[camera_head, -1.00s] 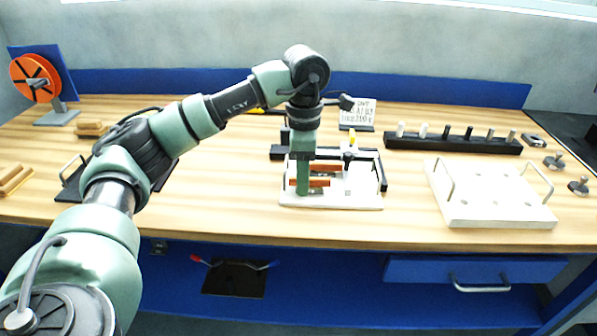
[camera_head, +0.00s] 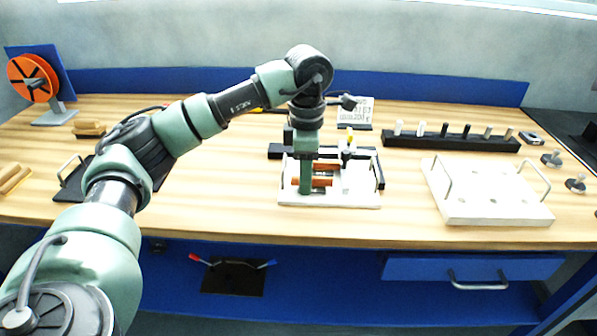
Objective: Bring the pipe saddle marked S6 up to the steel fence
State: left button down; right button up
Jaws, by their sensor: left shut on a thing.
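My left gripper (camera_head: 306,190) points straight down over the left part of a white fixture plate (camera_head: 350,200). It is shut on a small part, mostly hidden by the fingers. I cannot read an S6 mark, so I cannot tell the pipe saddle for certain. Orange-brown bars (camera_head: 326,168) lie across the fixture beside the fingers. I cannot tell which piece is the steel fence. My right gripper is out of view.
A white tray with two handles (camera_head: 487,205) stands right of the fixture. Behind it is a black rack (camera_head: 450,141) with several pegs. A sign (camera_head: 362,113) stands behind the fixture. An orange reel (camera_head: 33,79) is far left. Bare wood (camera_head: 230,195) lies left of the fixture.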

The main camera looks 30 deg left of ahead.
aim_at(315, 178)
pick_arm(q)
jog(key=shift+w+d+f+p, duration=0.15)
jog(key=shift+w+d+f, duration=0.1)
jog(key=shift+d, duration=0.2)
jog(key=shift+w+d+f+p, duration=0.15)
jog(key=shift+w+d+f, duration=0.1)
jog(key=shift+d, duration=0.15)
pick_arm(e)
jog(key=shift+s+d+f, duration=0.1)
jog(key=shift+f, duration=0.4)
pick_arm(q)
jog(key=c, duration=0.7)
grip_release()
notch_tip(315, 178, up, 8)
jog(key=p, duration=0.6)
jog(key=shift+r, duration=0.15)
jog(key=shift+s+a+r, duration=0.1)
jog(key=shift+r, duration=0.15)
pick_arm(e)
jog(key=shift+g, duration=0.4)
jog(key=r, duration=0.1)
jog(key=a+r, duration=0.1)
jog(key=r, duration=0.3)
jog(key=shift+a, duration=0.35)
